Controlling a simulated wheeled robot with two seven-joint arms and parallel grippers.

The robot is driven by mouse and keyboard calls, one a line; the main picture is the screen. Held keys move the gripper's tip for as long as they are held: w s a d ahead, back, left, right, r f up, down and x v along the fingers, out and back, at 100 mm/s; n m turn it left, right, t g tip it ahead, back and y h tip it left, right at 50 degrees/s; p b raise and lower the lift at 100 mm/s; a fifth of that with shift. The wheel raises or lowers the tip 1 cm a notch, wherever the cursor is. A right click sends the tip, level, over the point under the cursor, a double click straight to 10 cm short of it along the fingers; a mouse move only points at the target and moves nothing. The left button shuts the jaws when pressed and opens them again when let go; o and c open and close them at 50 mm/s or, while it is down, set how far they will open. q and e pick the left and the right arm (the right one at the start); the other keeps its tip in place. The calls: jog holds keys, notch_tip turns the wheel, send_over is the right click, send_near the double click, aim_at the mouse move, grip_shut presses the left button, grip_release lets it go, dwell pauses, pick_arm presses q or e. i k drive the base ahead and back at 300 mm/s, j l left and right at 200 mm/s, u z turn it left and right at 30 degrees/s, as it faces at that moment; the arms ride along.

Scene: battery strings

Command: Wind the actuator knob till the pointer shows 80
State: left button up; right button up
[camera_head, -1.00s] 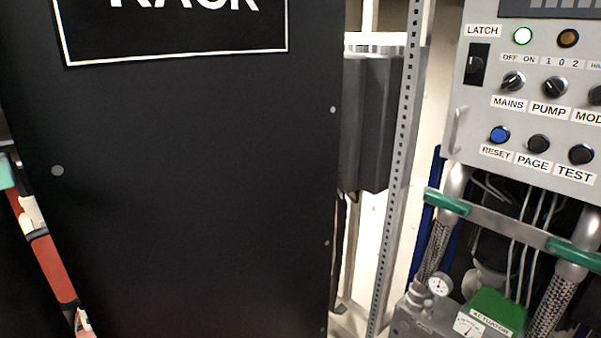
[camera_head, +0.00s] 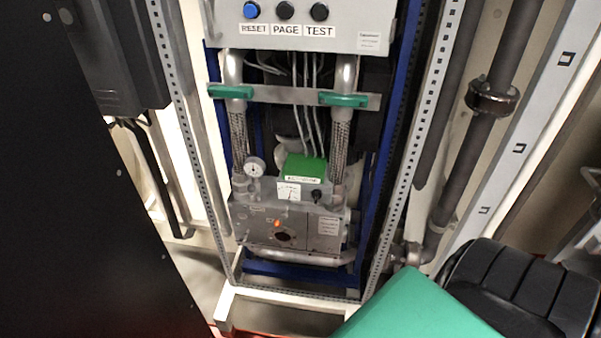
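The actuator is a green-topped box (camera_head: 305,167) with a white label on its front edge, low in the rack in the middle of the head view. A white dial (camera_head: 289,191) sits below it on the left; its pointer looks near upright, but the numbers are too small to read. A small black knob (camera_head: 317,195) sits to the right of the dial; its angle cannot be made out. Neither of my grippers is in view, and nothing is seen touching the knob.
A control panel (camera_head: 350,41) hangs above. Perforated posts (camera_head: 183,110) bound the rack. A black cabinet (camera_head: 75,220) fills the left.

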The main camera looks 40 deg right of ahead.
aim_at(317, 194)
jog(key=l+z, duration=0.15)
jog(key=z, duration=0.25)
jog(key=k+l+z, duration=0.1)
jog(key=z, duration=0.25)
jog(key=l+z, duration=0.25)
jog(key=z, duration=0.15)
